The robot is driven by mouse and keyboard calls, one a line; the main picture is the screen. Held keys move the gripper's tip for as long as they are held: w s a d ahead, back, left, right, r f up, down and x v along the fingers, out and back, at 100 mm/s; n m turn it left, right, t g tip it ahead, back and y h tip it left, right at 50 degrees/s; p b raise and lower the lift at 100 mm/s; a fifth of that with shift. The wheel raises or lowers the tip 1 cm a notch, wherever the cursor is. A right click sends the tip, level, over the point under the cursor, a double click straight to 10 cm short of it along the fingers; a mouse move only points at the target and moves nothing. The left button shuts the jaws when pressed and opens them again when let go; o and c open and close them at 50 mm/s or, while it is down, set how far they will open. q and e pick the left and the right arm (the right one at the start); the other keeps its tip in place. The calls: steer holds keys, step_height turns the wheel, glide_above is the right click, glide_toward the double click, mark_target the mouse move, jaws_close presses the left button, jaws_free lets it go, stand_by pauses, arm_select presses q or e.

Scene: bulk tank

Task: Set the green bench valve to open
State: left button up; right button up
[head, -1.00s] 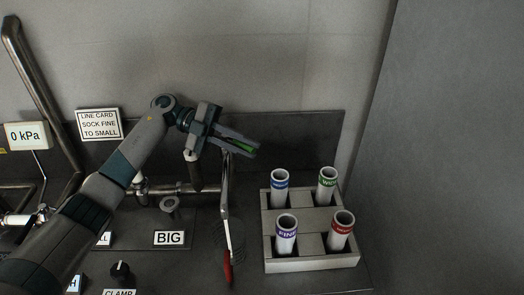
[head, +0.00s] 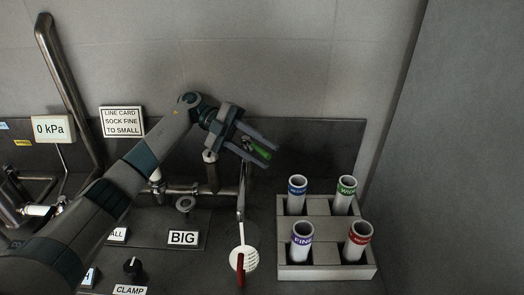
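The green bench valve shows as a green handle (head: 262,153) above the steel spout pipe (head: 241,195), slanting down to the right. My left gripper (head: 270,156) reaches it from the upper left. Its two fingers are apart, one on each side of the green handle, with a visible gap at the upper finger. Contact with the lower finger cannot be told. The valve's body is partly hidden behind the fingers. My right gripper is not in view.
A white round perforated patch (head: 250,259) with a red handle (head: 240,270) lies below the spout. A rack (head: 327,273) with several labelled tubes stands at right. A gauge card (head: 53,128) reads 0 kPa. Signs, a knob (head: 132,266) and pipes fill the left.

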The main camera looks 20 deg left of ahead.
arm_select(q)
steer(key=shift+r, duration=0.15)
